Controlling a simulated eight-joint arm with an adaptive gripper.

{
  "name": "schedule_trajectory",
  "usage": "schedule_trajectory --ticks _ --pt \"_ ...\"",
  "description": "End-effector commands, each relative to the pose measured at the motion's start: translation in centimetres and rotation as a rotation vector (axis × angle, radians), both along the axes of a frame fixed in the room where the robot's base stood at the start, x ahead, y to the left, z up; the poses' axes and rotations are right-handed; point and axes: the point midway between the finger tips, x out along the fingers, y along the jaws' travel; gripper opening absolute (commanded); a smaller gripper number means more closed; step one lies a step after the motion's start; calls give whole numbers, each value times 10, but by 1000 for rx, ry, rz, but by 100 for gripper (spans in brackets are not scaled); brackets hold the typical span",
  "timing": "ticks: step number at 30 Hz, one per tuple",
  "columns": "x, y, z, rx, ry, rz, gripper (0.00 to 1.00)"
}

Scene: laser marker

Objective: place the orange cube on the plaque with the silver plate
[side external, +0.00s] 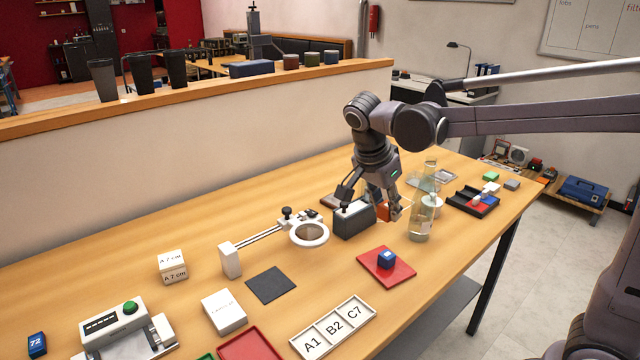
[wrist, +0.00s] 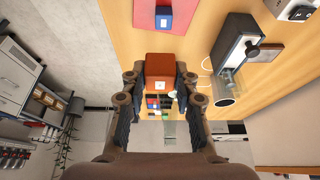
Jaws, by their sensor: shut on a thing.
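The orange cube (side external: 383,212) is held between the fingers of my gripper (side external: 380,203), next to the dark grey box with a black knob (side external: 355,220). In the wrist view the orange cube (wrist: 165,68) sits between the fingertips of my gripper (wrist: 160,80), with a small pale mark on its near face. A flat piece with a greyish plate (side external: 444,177) lies at the far right of the table; I cannot tell if it is the plaque with the silver plate. A brown flat piece (side external: 331,201) is partly hidden behind the grey box.
Clear glass cylinders (side external: 422,222) stand just right of my gripper. A red plaque (side external: 400,278) with a blue cube (side external: 386,259) lies in front. A black tray (side external: 472,203) is at right, a ring magnifier (side external: 309,232) at left.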

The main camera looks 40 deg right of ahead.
Motion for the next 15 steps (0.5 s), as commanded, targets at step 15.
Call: schedule_trajectory --ticks 15 --pt "82 -50 27 26 3 120 12"
